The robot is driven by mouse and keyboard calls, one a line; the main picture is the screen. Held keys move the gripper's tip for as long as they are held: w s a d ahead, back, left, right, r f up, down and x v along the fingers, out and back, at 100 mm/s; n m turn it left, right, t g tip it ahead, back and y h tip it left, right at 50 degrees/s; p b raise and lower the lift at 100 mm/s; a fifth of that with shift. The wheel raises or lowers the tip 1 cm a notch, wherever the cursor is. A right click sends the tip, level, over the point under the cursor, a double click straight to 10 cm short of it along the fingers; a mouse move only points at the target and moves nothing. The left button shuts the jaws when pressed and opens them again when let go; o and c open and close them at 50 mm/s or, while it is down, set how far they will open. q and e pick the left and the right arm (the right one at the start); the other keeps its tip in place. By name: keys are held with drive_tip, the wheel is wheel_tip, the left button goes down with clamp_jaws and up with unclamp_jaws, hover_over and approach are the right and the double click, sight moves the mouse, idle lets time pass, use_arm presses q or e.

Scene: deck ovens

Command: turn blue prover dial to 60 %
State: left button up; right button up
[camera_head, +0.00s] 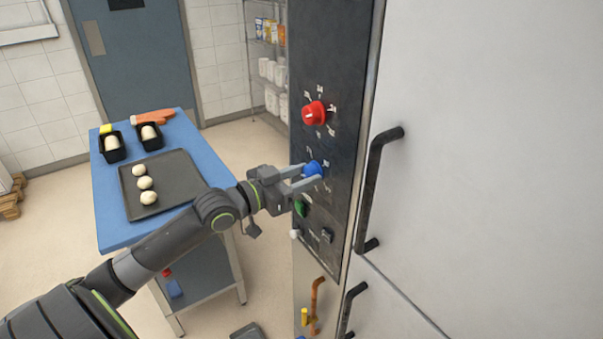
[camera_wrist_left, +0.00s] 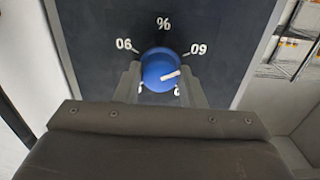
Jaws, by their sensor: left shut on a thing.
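The blue prover dial (camera_head: 313,168) is on the dark control panel, below a red dial. My left gripper (camera_head: 305,178) is shut on it, with one finger on each side. In the left wrist view the blue dial (camera_wrist_left: 160,70) sits between the fingertips. Its white pointer line points right and slightly up in that picture, below the mark that looks like "09" at upper right. A mark that looks like "06" is at upper left and "%" is above. The lower marks are partly hidden by the fingers. My right gripper is not in view.
The red dial (camera_head: 314,113) is above, and a green knob (camera_head: 300,207) and a black switch (camera_head: 327,235) are below. A black door handle (camera_head: 376,185) stands out to the right. A blue table (camera_head: 115,232) with a dark tray (camera_head: 182,175) is at left.

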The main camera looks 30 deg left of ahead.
use_arm(q)
drive_tip(key=shift+r, duration=0.2)
idle(0.3)
drive_tip(key=o, duration=0.8)
drive_tip(key=shift+w, duration=0.1)
drive_tip(key=shift+o, duration=0.9)
drive_tip(key=shift+w+d+f, duration=0.1)
drive_tip(key=shift+f, duration=0.1)
drive_tip(key=shift+s+a, duration=0.25)
drive_tip(key=shift+s, duration=0.2)
drive_tip(key=p+v, duration=0.7)
drive_tip(key=v, duration=0.9)
drive_tip(key=shift+s, duration=0.2)
